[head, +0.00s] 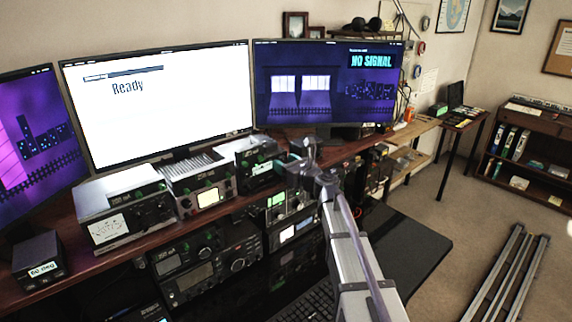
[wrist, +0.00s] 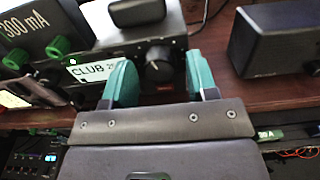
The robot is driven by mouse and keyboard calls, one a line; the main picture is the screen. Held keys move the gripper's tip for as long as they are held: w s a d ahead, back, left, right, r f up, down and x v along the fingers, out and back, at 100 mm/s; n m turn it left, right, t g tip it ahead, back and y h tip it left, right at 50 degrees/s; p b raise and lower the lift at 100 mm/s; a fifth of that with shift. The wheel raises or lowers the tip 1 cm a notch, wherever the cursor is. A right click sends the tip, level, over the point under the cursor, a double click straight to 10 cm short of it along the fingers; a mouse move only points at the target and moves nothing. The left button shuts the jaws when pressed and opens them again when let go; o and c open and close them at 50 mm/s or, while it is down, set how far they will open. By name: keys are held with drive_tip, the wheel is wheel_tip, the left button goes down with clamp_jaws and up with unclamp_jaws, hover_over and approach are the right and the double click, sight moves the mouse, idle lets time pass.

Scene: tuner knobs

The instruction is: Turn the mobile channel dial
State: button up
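No text that names the dial as the mobile channel is readable. My gripper (wrist: 160,76) is open, with one teal finger to the left of the dial and one to the right. Gaps show between the dial and both fingers; whether either touches it is hard to tell. In the head view my gripper (head: 308,160) is at the shelf of radios, and my arm hides part of the equipment behind it.
A black box (wrist: 275,38) stands right of the radio, close to the right finger.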

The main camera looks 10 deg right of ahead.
drive_tip(key=c, duration=0.8)
drive_tip(key=shift+o, duration=0.2)
drive_tip(key=shift+n, duration=3)
drive_tip(key=o, duration=0.9)
drive_tip(key=v, duration=1)
drive_tip(key=shift+s+d, duration=0.25)
drive_tip(key=shift+s, duration=0.1)
